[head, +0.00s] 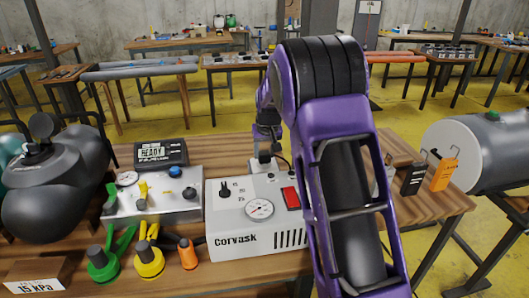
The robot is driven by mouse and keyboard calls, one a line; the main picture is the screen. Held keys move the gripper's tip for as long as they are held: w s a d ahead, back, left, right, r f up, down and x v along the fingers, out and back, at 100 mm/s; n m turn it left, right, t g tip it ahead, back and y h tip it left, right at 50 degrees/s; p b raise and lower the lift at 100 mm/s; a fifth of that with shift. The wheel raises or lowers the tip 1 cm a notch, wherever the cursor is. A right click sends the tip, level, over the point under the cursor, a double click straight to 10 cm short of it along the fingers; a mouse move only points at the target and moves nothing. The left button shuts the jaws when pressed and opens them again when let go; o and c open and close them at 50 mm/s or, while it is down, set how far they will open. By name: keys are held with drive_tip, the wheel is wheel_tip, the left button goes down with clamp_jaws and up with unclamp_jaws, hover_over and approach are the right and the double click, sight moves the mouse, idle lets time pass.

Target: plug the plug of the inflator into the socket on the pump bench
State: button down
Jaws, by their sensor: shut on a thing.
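The inflator (255,222) is a white box marked Corvask, with a round gauge, a black knob and a red switch, on the wooden pump bench (150,270). My gripper (264,150) is small in the view, pointing down just behind the inflator's back edge. It is shut on the plug, which is too small and covered to make out clearly. A dark cable (284,161) curves beside it. A pale grey block shows just below the gripper; I cannot tell whether it is the socket. My purple arm covers the bench to the right of the inflator.
A grey control box (153,203) with a READY display (160,154) stands left of the inflator. Green, yellow and orange fittings (149,260) stand in front. A dark pump (45,190) is far left. Black and orange clips (444,172) and a grey cylinder (478,150) are right.

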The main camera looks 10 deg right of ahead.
drive_tip(key=shift+f+b, duration=0.4)
drive_tip(key=shift+f, duration=0.2)
drive_tip(key=shift+c, duration=1.3)
unclamp_jaws()
drive_tip(key=p+v, duration=0.2)
drive_tip(key=v, duration=1.5)
drive_tip(key=shift+s+r, duration=0.15)
